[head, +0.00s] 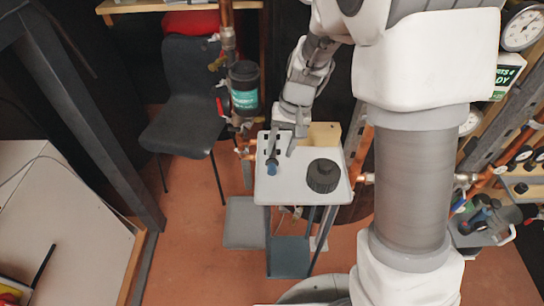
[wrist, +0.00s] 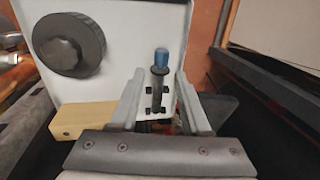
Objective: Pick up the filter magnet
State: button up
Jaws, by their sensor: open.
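The filter magnet, as I take it, is a thin dark rod with a blue end (head: 272,169), on or just above the left part of a small light-grey stand top (head: 300,192). In the wrist view the magnet (wrist: 161,58) lies lengthwise between my two fingers, its blue end beyond the fingertips. My gripper (head: 281,152) is open over the back left of the stand top. In the wrist view my gripper (wrist: 159,75) has a finger on each side of the rod, with gaps visible. I cannot tell its height above the rod.
A round black knobbed cap (head: 323,176) sits on the stand's right side. A wooden block (head: 324,134) is at its back edge. A black and green filter canister (head: 244,88) on copper pipes stands behind left, near a dark chair (head: 190,95). Gauges and pipes crowd the right.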

aim_at(273, 166)
jog(key=f, duration=0.2)
jog(key=a+f+b, duration=0.1)
jog(key=f, duration=0.2)
jog(key=f+b, duration=0.1)
jog(key=f, duration=0.1)
jog(key=shift+w+a+f, duration=0.15)
jog(key=shift+a+f, duration=0.1)
jog(key=shift+a, duration=0.1)
grip_shut()
jog(key=shift+r, duration=0.1)
